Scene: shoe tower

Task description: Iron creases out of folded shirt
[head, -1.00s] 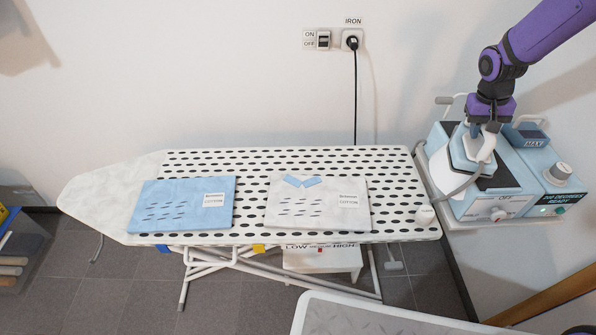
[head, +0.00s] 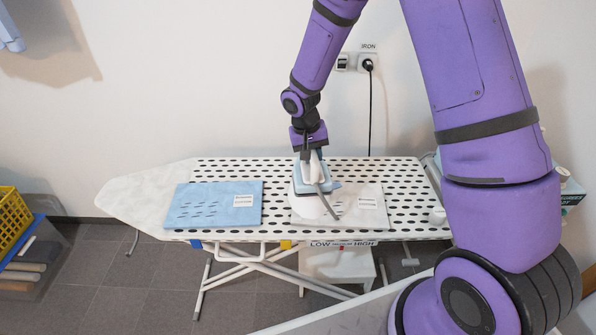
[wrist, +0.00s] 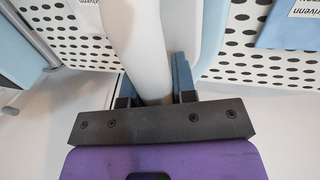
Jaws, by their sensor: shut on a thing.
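My gripper (head: 308,158) is shut on the upright handle of a white and light-blue iron (head: 330,187). In the wrist view the white handle (wrist: 143,45) sits between the two fingers (wrist: 152,88). The iron is over the left part of the folded white shirt (head: 368,210) and hides part of it; I cannot tell whether it touches the cloth. The folded blue shirt (head: 213,204) lies to the left, with several dark crease marks. Both shirts lie on the white perforated ironing board (head: 143,190).
A wall socket (head: 368,64) holds a plug with a black cord hanging behind the board. My arm hides most of the iron's station (head: 572,195) at right. A yellow basket (head: 14,215) stands at far left. The board's left end is clear.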

